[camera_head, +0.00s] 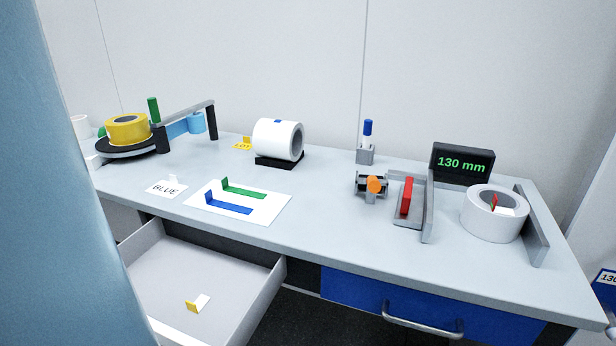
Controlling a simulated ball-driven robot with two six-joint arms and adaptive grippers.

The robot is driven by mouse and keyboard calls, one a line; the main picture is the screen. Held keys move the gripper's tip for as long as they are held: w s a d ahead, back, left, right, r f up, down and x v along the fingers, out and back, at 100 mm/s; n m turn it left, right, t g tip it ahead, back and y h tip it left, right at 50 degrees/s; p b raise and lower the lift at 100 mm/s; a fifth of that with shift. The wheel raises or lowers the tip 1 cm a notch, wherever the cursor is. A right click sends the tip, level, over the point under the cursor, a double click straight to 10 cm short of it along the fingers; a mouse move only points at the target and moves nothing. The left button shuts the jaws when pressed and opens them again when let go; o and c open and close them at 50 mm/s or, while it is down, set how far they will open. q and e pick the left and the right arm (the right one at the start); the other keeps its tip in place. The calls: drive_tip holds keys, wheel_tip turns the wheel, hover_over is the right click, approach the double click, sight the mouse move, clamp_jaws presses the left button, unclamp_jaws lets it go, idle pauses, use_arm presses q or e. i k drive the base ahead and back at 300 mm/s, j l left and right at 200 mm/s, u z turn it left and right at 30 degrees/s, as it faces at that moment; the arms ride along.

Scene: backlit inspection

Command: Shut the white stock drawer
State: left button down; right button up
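The white stock drawer (267,302) stands pulled out below the left part of the worktable, its inside visible from above. A small yellow and white tag (197,303) lies on its floor. The drawer's front panel and handle are not clearly visible; its near left part is cut off by a large blue shape at the left edge and by the picture's bottom. Neither of my grippers shows in the head view.
The worktable (330,231) holds a yellow roll (129,127), a large white roll (277,139), a mat with green and blue angles (205,212), a display reading 130 mm (462,163) and a white tape ring (482,226). A blue drawer (352,292) is shut at right.

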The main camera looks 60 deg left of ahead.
sight(166, 272)
drive_tip(key=u, duration=0.95)
drive_tip(key=k+u, duration=0.1)
drive_tip(key=u, duration=0.35)
drive_tip(key=j+u, duration=0.1)
drive_tip(key=u, duration=0.8)
drive_tip(key=j+u, duration=0.1)
drive_tip(key=u, duration=0.4)
drive_tip(key=z, duration=0.25)
drive_tip(key=k+l, duration=0.05)
